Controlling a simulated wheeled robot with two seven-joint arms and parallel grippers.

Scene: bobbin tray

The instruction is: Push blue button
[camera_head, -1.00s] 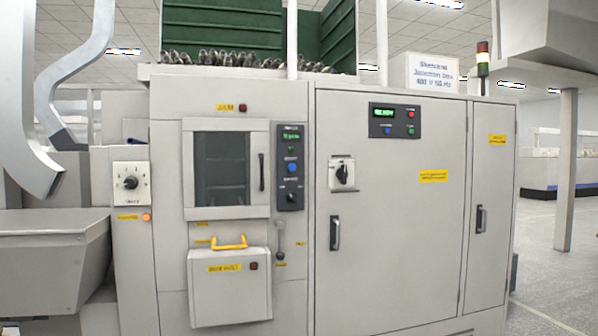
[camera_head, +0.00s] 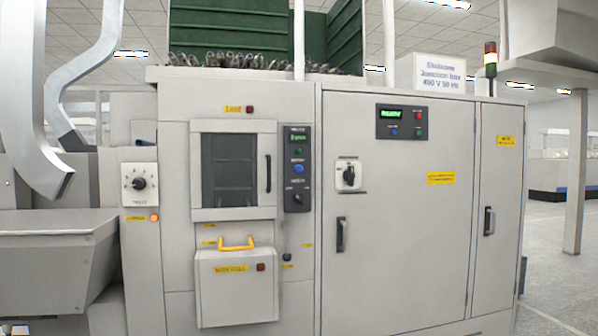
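A large blue button (camera_head: 299,169) sits on the narrow dark control panel (camera_head: 298,200) beside the windowed door. A green button is above it and a black knob below it. A second, smaller blue button (camera_head: 394,132) is on the dark display panel (camera_head: 402,119) on the wide cabinet door, with red and green buttons to its right. Neither gripper is in view, and nothing is seen touching either blue button.
The windowed door (camera_head: 235,170) has a dark handle. A lidded box (camera_head: 236,288) with a yellow handle juts out below it. A grey metal hopper (camera_head: 55,262) and curved ducts (camera_head: 85,70) stand at the left. Open floor (camera_head: 560,265) lies at the right.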

